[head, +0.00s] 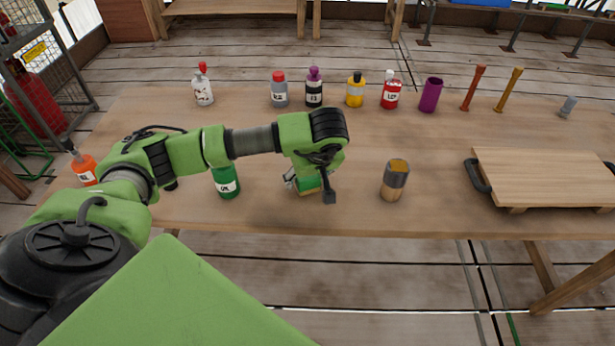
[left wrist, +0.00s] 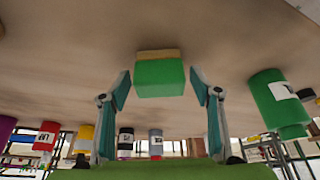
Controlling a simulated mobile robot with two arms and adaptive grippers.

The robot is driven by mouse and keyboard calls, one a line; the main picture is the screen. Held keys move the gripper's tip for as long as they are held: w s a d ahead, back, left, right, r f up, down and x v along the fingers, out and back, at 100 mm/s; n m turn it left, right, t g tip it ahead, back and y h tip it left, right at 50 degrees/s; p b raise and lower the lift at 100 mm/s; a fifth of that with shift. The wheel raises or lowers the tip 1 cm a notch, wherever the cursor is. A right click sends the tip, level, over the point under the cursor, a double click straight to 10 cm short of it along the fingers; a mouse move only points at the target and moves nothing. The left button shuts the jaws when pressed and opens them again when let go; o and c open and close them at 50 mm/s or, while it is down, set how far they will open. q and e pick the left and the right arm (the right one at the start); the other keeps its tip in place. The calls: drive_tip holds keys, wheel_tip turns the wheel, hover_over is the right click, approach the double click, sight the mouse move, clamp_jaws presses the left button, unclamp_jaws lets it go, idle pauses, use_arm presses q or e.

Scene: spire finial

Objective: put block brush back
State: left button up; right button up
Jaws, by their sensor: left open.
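The block brush (head: 307,184), a green block with a tan bristle layer, sits on the table below my left gripper (head: 309,189), which partly hides it. In the left wrist view the block brush (left wrist: 160,76) lies between the two fingertips of the left gripper (left wrist: 160,88). The fingers are spread apart with a gap on each side of the block, and nothing is held. The tan side is against the table top. My right gripper is not in view.
A wooden board with black handles (head: 545,175) lies at the right. Several bottles and a purple cup (head: 431,95) line the back.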

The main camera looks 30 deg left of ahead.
use_arm(q)
drive_tip(key=v, duration=1.2)
drive_tip(key=shift+b, duration=0.35)
